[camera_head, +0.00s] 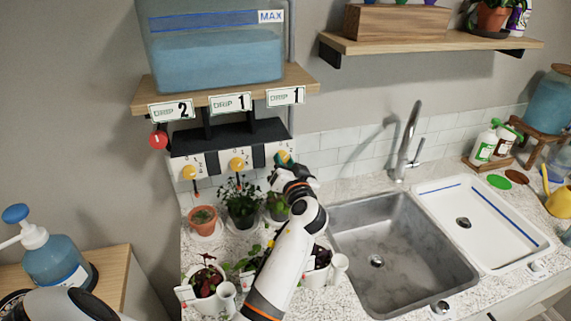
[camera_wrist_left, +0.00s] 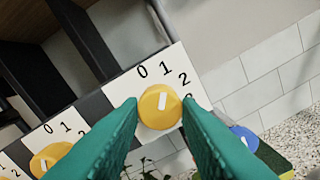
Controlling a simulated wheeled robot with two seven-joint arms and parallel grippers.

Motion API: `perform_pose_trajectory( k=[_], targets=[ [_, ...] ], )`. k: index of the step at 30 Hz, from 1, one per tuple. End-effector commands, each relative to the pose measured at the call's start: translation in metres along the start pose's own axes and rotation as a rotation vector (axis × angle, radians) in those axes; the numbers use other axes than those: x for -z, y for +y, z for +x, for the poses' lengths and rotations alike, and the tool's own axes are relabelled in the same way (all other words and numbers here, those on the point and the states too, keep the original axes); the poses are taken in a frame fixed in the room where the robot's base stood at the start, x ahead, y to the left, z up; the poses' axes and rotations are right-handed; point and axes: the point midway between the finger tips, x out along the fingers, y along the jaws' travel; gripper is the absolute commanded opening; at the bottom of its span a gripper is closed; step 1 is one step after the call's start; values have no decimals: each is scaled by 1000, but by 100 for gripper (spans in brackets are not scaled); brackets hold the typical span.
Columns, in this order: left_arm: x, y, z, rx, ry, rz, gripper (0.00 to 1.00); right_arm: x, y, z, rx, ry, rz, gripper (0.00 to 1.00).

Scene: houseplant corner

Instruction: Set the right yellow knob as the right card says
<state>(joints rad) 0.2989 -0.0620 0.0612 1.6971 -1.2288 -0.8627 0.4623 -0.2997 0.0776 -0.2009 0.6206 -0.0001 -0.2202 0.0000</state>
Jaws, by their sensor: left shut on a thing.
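The right yellow knob (camera_wrist_left: 160,107) sits on a white dial plate with the numbers 0, 1, 2 and a partly hidden 3. Its white mark points towards the 1. My left gripper (camera_head: 282,160) is at this knob in the head view, covering much of it. In the wrist view the teal fingers (camera_wrist_left: 160,125) stand on both sides of the knob, shut on it. The right card (camera_head: 286,96) on the shelf edge reads DRIP 1. The middle card (camera_head: 230,103) reads 1 and the left card (camera_head: 170,110) reads 2. My right gripper is not in view.
The middle knob (camera_head: 237,164) and left knob (camera_head: 189,172) are beside it. A water tank (camera_head: 215,60) stands on the shelf above; a red knob (camera_head: 158,140) hangs at left. Potted plants (camera_head: 241,202) crowd below. A sink (camera_head: 390,255) lies to the right.

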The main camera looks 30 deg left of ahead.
Motion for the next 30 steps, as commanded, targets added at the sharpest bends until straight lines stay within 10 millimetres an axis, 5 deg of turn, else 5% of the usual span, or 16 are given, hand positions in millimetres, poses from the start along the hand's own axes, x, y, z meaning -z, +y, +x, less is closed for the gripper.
perform_pose_trajectory(
  k=[15, 16, 20, 30],
  targets=[
    [-3, 2, 1, -5, -5, 22, 7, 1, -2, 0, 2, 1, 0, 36],
    [-3, 2, 1, -5, -5, 22, 32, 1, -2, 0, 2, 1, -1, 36],
    [-2, 2, 1, -4, -4, 22, 52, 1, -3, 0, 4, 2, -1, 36],
    [-1, 1, 1, -1, -1, 23, 52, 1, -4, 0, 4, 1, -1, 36]
  ],
)
